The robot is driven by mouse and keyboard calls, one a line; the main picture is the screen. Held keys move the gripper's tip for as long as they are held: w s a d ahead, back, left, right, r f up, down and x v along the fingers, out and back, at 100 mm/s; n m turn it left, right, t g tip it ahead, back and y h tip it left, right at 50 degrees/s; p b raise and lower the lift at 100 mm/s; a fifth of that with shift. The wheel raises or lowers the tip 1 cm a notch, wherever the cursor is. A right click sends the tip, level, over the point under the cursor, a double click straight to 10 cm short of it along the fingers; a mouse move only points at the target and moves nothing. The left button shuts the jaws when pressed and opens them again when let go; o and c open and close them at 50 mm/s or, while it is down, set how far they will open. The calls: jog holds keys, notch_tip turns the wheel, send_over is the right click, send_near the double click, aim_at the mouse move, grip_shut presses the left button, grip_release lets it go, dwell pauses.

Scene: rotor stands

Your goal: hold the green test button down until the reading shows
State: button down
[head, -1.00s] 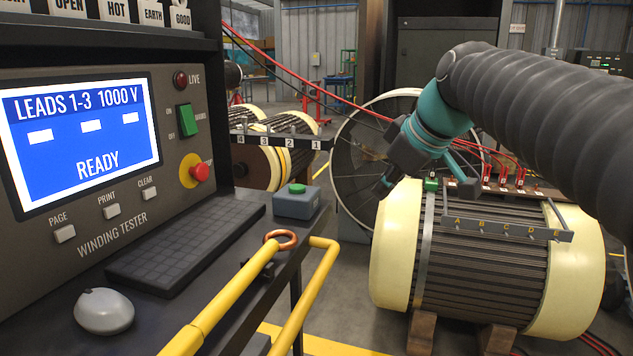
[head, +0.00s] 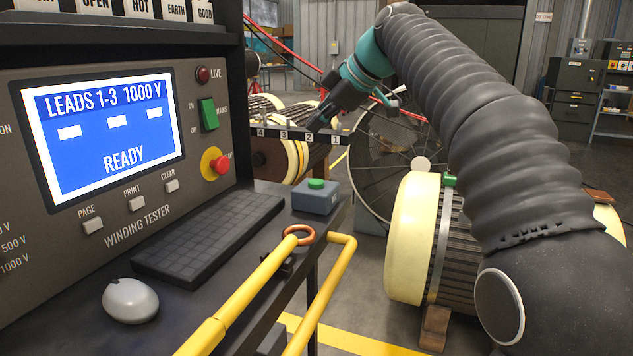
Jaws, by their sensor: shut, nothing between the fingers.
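The green test button (head: 316,184) sits on top of a small blue-grey box at the right end of the tester's desk. It stands raised and nothing touches it. The tester screen (head: 110,135) is blue and reads "LEADS 1-3 1000 V", three white blocks and "READY". My gripper (head: 316,122) is shut and empty.
A yellow-handled hook (head: 240,292) with a copper ring and a yellow rail lie along the desk's front edge. A keyboard (head: 208,235), a mouse (head: 130,300), a red stop knob (head: 221,164) and a green rocker switch (head: 208,114) are near. A cream-ended rotor (head: 410,240) stands right.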

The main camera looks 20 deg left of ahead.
jog(key=b, duration=0.3)
send_over(318, 182)
notch_tip(318, 182, down, 6)
jog(key=shift+f, duration=0.25)
jog(key=shift+f+b, duration=0.75)
jog(key=shift+f, duration=0.4)
dwell(0.4)
jog(key=shift+f+b, duration=0.35)
jog(key=shift+f, duration=0.1)
jog(key=shift+f+b, duration=0.35)
jog(key=shift+f, duration=0.05)
dwell(0.6)
dwell(3.5)
jog(key=shift+r+p, duration=0.8)
jog(key=shift+r, duration=0.1)
